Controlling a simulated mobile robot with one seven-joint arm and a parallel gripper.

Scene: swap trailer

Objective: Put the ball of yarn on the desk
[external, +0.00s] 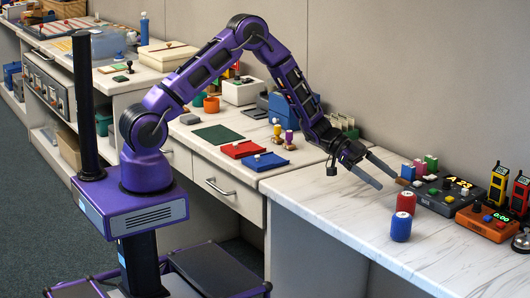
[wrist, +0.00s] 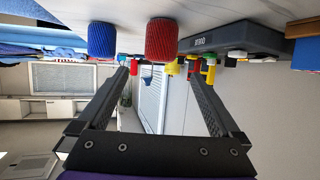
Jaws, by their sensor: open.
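My gripper (external: 394,184) is open and empty above the right-hand marble-patterned worktop (external: 335,205), its fingers pointing right. A red ribbed cylinder (external: 406,202) stands on that worktop just beyond the fingertips. A blue ribbed cylinder (external: 401,228) stands beside it, nearer the front edge. In the wrist view, which is upside down, the red cylinder (wrist: 162,40) lies ahead between the fingers and the blue cylinder (wrist: 102,41) lies to the left. Neither is held. I cannot identify a round ball of yarn. The middle worktop with drawers (external: 232,139) may be the desk.
A dark console with a display (external: 452,196) and an orange timer box (external: 486,222) stand right of the cylinders. Red (external: 243,149) and blue (external: 258,163) trays and a green mat (external: 218,134) lie on the middle worktop. The right worktop's near left part is clear.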

